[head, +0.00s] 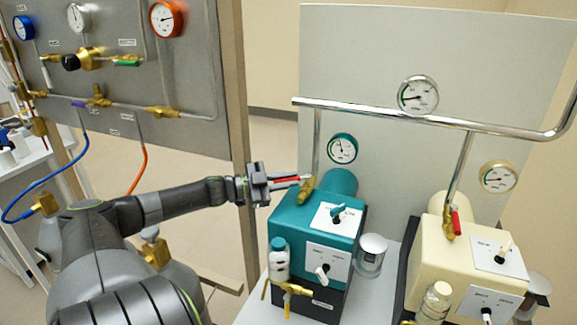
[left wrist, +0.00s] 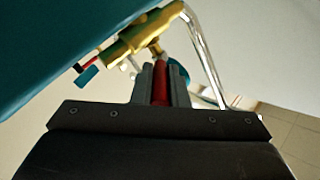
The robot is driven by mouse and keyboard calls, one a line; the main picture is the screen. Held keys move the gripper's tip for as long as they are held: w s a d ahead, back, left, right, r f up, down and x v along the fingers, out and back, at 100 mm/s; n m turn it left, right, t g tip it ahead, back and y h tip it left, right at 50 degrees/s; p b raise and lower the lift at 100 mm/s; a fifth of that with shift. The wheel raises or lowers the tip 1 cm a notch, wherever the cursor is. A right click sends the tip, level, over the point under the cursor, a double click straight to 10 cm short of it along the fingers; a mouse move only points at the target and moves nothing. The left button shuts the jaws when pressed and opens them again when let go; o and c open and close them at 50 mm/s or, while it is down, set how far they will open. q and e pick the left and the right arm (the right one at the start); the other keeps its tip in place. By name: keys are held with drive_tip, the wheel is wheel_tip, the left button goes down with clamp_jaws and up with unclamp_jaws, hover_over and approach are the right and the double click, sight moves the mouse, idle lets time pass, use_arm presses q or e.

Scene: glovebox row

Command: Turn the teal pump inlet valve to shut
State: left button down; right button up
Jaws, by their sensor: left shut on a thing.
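The teal pump (head: 312,235) stands on the bench in the middle of the head view. Its brass inlet valve (head: 306,188) sits at its upper left, below a chrome pipe. The valve's red lever (head: 287,179) points left, away from the pipe. My left gripper (head: 284,183) comes in from the left and is shut on the lever. In the left wrist view the valve (left wrist: 140,38) is just beyond the fingers, and the red lever (left wrist: 160,84) lies between them. My right gripper is in neither view.
A cream pump (head: 460,265) with its own red-levered valve (head: 452,222) stands to the right. A clear jar (head: 371,255) stands between the pumps. A chrome pipe (head: 380,113) runs above them. A steel gauge panel (head: 150,75) and a post (head: 237,120) stand behind my left arm.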

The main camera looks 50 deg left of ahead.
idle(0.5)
use_arm(q)
drive_tip(key=c, duration=1.4)
unclamp_jaws()
drive_tip(key=shift+c, duration=0.2)
drive_tip(key=shift+s+a, duration=0.3)
drive_tip(key=shift+s, duration=0.2)
drive_tip(key=p+v, duration=0.4)
drive_tip(key=v, duration=1.2)
drive_tip(key=shift+s, duration=0.1)
